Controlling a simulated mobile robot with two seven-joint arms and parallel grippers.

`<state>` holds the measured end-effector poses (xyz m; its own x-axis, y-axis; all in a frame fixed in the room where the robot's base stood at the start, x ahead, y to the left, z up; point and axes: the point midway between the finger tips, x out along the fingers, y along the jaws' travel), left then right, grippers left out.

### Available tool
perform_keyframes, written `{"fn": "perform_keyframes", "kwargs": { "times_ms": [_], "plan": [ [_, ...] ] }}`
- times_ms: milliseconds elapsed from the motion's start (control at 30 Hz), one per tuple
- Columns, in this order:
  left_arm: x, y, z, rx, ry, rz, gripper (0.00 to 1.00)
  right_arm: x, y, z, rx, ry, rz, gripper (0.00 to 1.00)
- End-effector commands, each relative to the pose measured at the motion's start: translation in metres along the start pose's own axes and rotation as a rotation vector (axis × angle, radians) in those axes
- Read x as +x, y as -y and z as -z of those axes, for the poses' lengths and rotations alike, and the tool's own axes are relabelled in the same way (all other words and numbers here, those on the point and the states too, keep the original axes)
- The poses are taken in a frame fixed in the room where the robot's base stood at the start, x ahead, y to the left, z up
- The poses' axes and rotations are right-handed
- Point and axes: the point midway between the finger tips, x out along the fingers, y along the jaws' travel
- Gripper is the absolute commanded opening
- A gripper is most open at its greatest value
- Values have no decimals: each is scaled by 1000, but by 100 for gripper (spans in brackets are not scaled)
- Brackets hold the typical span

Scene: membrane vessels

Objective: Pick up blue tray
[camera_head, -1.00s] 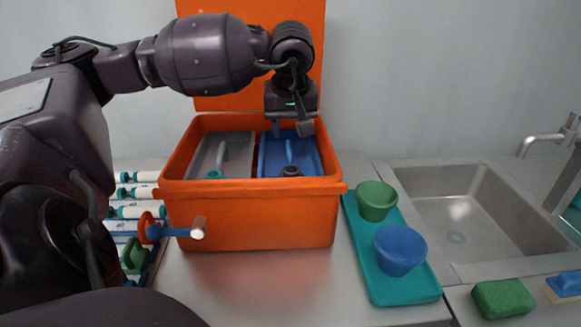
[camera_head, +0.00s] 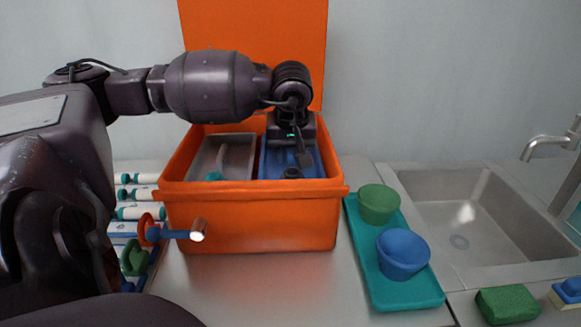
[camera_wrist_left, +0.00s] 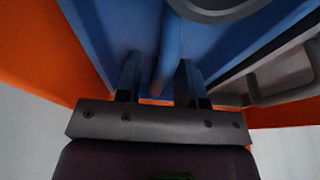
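The blue tray (camera_head: 313,171) sits inside the orange box, in its right half. In the left wrist view the blue tray (camera_wrist_left: 225,50) fills the upper part, with its raised blue handle (camera_wrist_left: 168,50) running up the middle. My left gripper (camera_wrist_left: 157,82) is open, with one finger on each side of the handle and visible gaps. In the head view my left gripper (camera_head: 297,150) points down into the box over the tray, and the wrist hides part of the tray and its handle. My right gripper is not in view.
The orange box (camera_head: 250,222) has high walls and a raised lid (camera_head: 252,50) behind. A grey tray (camera_head: 238,160) lies beside the blue one. A teal tray (camera_head: 400,288) with green and blue cups stands right, near the sink (camera_head: 470,215). Several white-and-green cylinders (camera_head: 138,195) lie left.

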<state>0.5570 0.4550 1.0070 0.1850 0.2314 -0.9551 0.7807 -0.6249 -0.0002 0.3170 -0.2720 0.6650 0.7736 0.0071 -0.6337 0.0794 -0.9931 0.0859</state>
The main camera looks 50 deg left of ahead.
Motion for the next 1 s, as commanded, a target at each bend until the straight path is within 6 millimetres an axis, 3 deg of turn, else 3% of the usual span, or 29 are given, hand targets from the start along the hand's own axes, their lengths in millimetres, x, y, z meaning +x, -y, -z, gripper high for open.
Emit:
{"fn": "perform_keyframes", "kwargs": {
  "times_ms": [33, 200, 233, 667, 767, 1000],
  "plan": [
    [0, 0, 0, 0, 0, 0, 27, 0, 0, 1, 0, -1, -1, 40],
    [0, 0, 0, 0, 0, 0, 1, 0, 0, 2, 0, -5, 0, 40],
    [0, 0, 0, 0, 0, 0, 0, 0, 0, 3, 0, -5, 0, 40],
    [-5, -2, 0, -1, -1, -2, 0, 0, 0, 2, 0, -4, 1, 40],
    [-17, -3, 3, -2, -4, -4, 0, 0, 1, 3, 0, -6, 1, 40],
    [-66, -3, 18, -3, -5, -6, 0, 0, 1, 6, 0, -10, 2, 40]
  ]
}}
